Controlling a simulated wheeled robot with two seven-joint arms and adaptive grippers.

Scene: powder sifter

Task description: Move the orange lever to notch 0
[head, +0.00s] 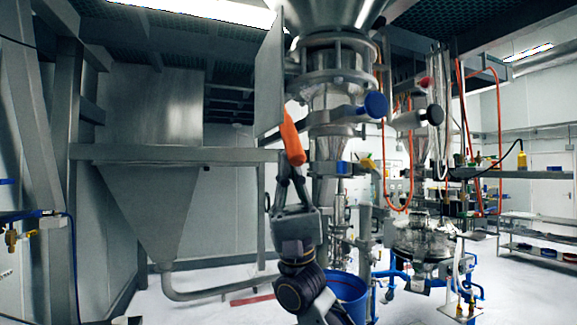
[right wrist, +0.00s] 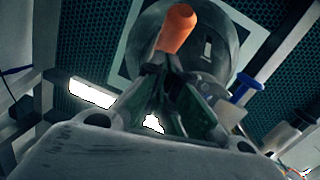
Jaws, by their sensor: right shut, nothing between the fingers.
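The orange lever (head: 291,137) hangs beside the steel sifter column, tilted, with its lower end toward the right. In the right wrist view the orange lever (right wrist: 177,29) is just beyond my fingertips. My right gripper (head: 287,172) points up from below, its tips close to the lever's lower end. It also shows in the right wrist view (right wrist: 161,70), shut with nothing held. Whether the tips touch the lever I cannot tell. No notch marks or numbers can be read. My left gripper is not in view.
A blue-ended handle (head: 375,105) and a black knob (head: 434,116) stick out right of the lever. A flat steel panel (head: 268,75) stands left of it. A blue bucket (head: 347,287) is on the floor behind my right arm. A large hopper (head: 150,205) stands left.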

